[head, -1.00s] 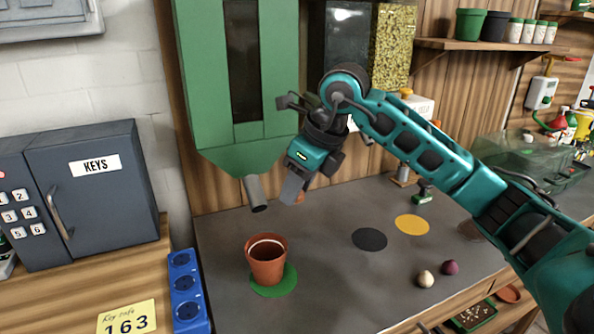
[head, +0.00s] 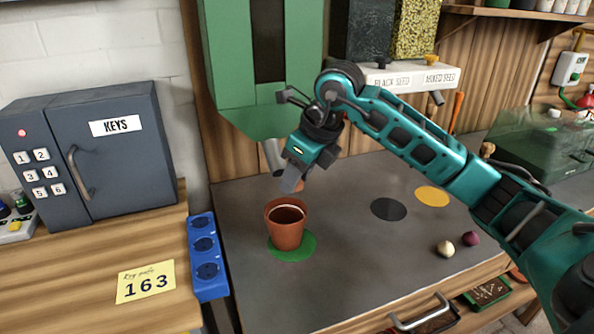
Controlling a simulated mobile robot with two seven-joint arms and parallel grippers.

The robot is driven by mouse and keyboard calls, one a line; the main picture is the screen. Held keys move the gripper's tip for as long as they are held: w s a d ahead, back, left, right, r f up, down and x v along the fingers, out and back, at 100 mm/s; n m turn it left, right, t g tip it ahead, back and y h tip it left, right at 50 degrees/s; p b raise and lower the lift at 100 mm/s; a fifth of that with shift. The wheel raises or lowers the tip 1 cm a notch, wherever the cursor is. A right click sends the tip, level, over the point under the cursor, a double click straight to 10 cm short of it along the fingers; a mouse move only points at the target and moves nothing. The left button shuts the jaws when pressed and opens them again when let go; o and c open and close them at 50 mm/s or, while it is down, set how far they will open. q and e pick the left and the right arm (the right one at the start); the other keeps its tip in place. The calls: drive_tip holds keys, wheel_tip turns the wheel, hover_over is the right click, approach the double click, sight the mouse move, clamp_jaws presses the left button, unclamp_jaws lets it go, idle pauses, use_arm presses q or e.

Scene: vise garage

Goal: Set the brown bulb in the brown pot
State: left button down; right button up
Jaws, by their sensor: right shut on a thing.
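The brown pot (head: 285,228) stands upright on a green disc (head: 309,246) on the grey bench. Its opening faces up, and a pale band shows inside the rim. My right gripper (head: 294,183) points down just above the pot's back rim, apart from it. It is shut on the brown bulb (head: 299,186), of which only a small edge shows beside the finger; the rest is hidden. My left gripper is not in view.
A green hopper (head: 255,110) with a grey spout hangs behind the gripper. A cream bulb (head: 445,249) and a purple bulb (head: 470,238) lie to the right. Black (head: 388,209) and yellow (head: 432,196) discs lie flat. A blue socket strip (head: 206,257) is at left.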

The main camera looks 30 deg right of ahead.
drive_tip(key=o, duration=1.1)
drive_tip(key=p+v, duration=0.1)
drive_tip(key=v, duration=1.1)
drive_tip(key=shift+s+r, duration=0.25)
drive_tip(key=shift+r, duration=0.1)
